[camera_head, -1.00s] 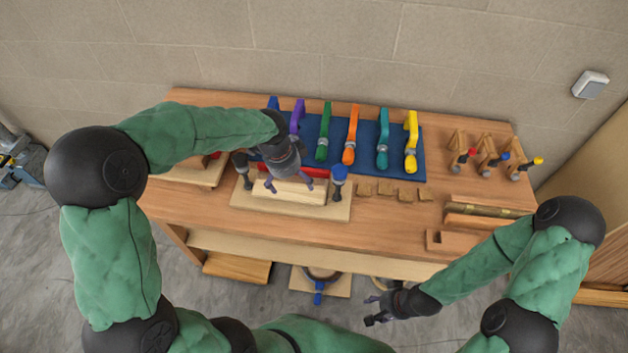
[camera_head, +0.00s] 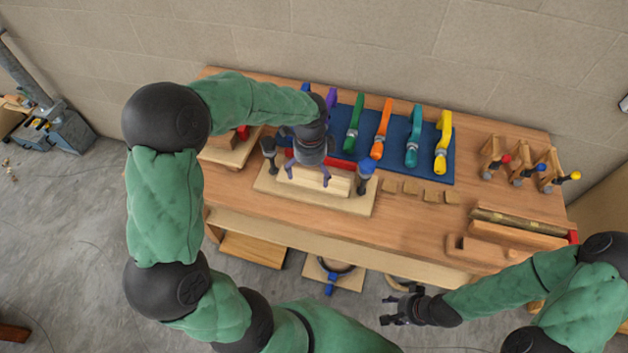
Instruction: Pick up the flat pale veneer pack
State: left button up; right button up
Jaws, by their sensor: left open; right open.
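A pale wooden block (camera_head: 338,184) stands on a light baseboard (camera_head: 357,205) at the middle left of the bench. I take it to be the flat veneer pack or the form that holds it; I cannot tell which. A dark clamp post (camera_head: 269,153) and a blue-topped clamp post (camera_head: 364,176) stand at its two ends. My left gripper (camera_head: 307,178) is open, pointing down over the block with its fingers in front of it; contact cannot be told. My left wrist hides part of the block's back. My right gripper (camera_head: 396,311) is open and empty, off the bench's front edge.
Several coloured clamps (camera_head: 381,130) lie on a blue mat (camera_head: 399,158) behind. Small wooden blocks (camera_head: 410,187) sit to the right. Wooden clamps (camera_head: 520,166) and a long roll (camera_head: 515,222) are at the right end. A lower shelf board (camera_head: 254,249) shows below.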

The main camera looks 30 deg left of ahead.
aim_at(313, 183)
pick_arm(q)
jog(key=f, duration=0.3)
jog(key=f+b, duration=0.1)
jog(key=shift+w+d+f, duration=0.15)
jog(key=shift+d+f, duration=0.1)
jog(key=c, duration=1.1)
jog(key=shift+r, duration=0.1)
